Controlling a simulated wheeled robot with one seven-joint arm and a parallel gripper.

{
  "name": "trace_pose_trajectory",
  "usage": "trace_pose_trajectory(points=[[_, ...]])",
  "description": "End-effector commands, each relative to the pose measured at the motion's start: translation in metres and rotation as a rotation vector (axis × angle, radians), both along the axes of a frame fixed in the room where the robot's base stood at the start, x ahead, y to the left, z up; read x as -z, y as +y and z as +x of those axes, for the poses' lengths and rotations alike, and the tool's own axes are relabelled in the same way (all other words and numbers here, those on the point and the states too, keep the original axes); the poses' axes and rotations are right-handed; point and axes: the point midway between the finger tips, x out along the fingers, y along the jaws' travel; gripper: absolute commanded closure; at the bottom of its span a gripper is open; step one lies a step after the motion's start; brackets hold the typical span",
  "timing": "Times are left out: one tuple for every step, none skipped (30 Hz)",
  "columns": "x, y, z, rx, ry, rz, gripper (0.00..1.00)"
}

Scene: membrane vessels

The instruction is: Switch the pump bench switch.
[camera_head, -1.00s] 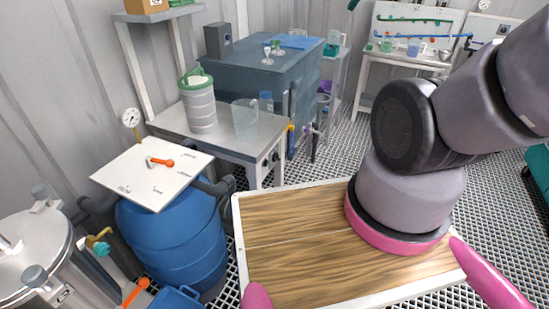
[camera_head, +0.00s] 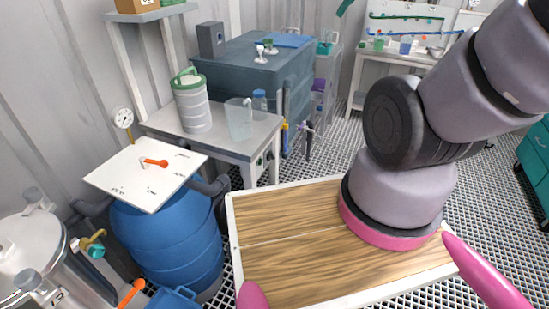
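A grey metal bench (camera_head: 228,146) stands left of centre, beyond my wooden deck. Small dark round controls (camera_head: 264,161) show on its right-hand side under the top; they are too small to tell which is the switch or how it is set. A ribbed white canister with a green handle (camera_head: 192,104) and a clear beaker (camera_head: 238,122) stand on the bench. I cannot tell for sure that this is the pump bench. My arm rises at the right and leaves the picture at the upper right. My gripper is not in view.
A blue drum (camera_head: 170,240) under a white panel with an orange lever (camera_head: 155,162) stands at the left, close to my deck. A steel vessel (camera_head: 30,250) is at lower left. A blue-grey tank (camera_head: 262,72) stands behind the bench.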

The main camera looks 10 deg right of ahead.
Motion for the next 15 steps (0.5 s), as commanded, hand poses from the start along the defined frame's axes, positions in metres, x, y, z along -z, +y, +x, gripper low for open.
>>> trace_pose_trajectory(points=[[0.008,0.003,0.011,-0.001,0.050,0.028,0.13],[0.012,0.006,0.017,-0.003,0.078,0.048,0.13],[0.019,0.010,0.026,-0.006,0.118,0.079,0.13],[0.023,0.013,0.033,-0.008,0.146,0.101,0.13],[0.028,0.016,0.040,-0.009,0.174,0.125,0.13],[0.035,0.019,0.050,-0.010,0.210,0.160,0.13],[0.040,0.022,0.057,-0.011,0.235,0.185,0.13],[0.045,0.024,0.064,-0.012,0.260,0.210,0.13],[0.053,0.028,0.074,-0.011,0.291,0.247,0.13],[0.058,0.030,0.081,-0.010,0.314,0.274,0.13],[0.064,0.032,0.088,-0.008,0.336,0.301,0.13],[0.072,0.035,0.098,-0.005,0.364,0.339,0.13],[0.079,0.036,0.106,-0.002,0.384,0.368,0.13],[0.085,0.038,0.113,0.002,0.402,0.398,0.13],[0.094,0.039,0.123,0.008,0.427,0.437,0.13]])
